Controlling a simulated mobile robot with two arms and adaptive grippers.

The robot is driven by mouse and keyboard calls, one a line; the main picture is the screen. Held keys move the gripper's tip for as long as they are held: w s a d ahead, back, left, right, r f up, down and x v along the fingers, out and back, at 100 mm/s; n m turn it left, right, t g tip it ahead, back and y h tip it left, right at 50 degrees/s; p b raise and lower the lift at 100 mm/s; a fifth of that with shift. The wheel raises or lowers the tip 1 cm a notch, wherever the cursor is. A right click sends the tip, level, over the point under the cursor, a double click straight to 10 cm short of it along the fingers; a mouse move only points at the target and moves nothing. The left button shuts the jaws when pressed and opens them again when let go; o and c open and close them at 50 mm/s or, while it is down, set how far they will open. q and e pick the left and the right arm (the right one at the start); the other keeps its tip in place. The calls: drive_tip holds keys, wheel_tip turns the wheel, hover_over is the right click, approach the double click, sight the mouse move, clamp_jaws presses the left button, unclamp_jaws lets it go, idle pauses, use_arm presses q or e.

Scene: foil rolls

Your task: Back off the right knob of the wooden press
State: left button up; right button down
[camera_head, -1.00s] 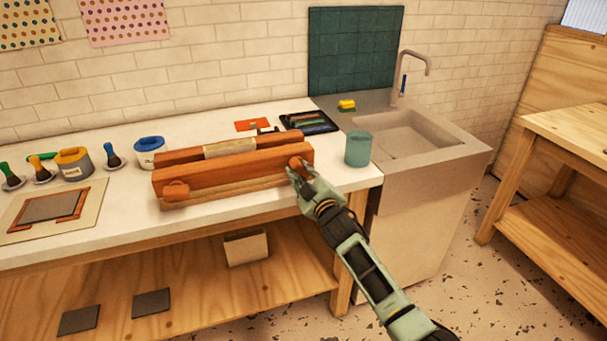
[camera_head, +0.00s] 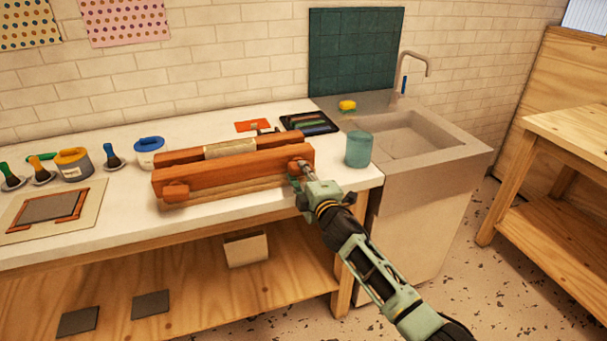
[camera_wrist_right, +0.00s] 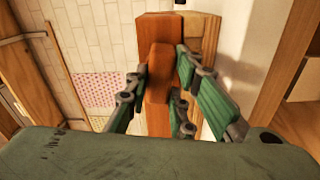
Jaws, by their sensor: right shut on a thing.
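The wooden press (camera_head: 230,172) lies along the white table, with a pale roll or block clamped between its reddish beams. Its left knob (camera_head: 175,191) sits on the front face at the left end. The right knob (camera_head: 298,166) is at the right end of the front beam, largely covered by my right gripper (camera_head: 300,172). In the right wrist view the gripper's fingers are on both sides of the reddish-brown knob (camera_wrist_right: 159,72), shut on it, with the press beam (camera_wrist_right: 160,35) behind. My left gripper is not in view.
A teal cup (camera_head: 359,149) stands close to the right of the press, near the sink (camera_head: 415,140). A dark tray (camera_head: 309,123) lies behind it. Jars and brushes stand to the left, beside a framed screen (camera_head: 50,207). The table's front edge is just below the press.

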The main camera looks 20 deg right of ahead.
drive_tip(key=shift+w+d+r, duration=0.15)
drive_tip(key=shift+d+r, duration=0.05)
drive_tip(key=shift+r, duration=0.25)
drive_tip(key=c, duration=1.9)
unclamp_jaws()
drive_tip(key=shift+c, duration=0.2)
drive_tip(key=o, duration=0.4)
drive_tip(key=shift+w+f, duration=0.2)
drive_tip(key=shift+f, duration=0.15)
drive_tip(key=shift+s, duration=0.15)
drive_tip(key=shift+a, duration=0.1)
drive_tip(key=s, duration=1.2)
drive_tip(key=shift+d, duration=0.4)
